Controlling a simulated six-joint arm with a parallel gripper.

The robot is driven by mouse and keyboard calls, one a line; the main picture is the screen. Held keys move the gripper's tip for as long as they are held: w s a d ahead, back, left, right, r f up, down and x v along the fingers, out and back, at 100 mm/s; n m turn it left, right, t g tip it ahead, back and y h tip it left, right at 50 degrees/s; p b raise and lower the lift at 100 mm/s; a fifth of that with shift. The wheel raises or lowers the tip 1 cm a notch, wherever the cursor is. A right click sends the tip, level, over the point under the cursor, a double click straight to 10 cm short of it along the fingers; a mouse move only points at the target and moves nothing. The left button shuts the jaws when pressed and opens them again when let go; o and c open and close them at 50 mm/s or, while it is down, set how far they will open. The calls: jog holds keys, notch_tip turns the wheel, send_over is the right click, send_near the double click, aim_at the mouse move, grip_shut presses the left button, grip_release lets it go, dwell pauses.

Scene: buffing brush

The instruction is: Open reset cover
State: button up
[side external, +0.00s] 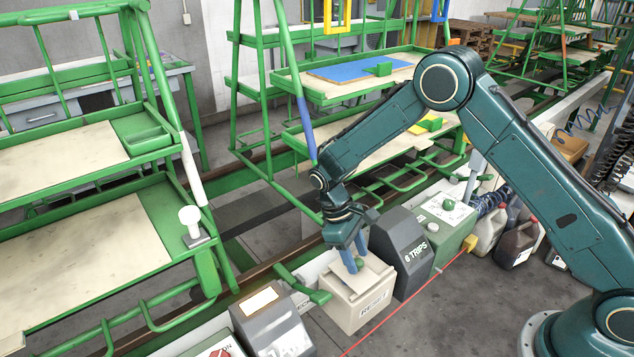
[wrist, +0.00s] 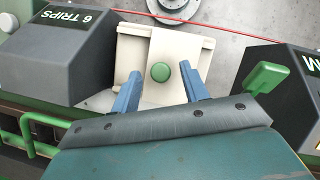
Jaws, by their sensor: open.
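The reset box (side external: 358,307) is a cream box with partly hidden "RESET" lettering on its front, between two dark grey housings. On its top is a pale cover plate (wrist: 180,45), which looks slightly skewed; I cannot tell how far it is raised. A round green knob (wrist: 160,72) sits on the plate in the wrist view. My gripper (side external: 355,266) points down over the box top. In the wrist view my gripper (wrist: 159,86) has its two blue fingers apart, one on each side just below the knob. I cannot tell whether they touch the plate.
A dark housing marked "6 TRIPS" (side external: 402,252) stands close right of the box. Another dark housing (side external: 272,322) and a green lever (side external: 305,285) are on its left. A red cable (side external: 408,299) runs across the floor in front. Green racks (side external: 75,240) stand behind.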

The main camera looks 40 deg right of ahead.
grip_shut()
jog(key=shift+d, duration=1.55)
grip_release()
jog(key=shift+a, duration=0.15)
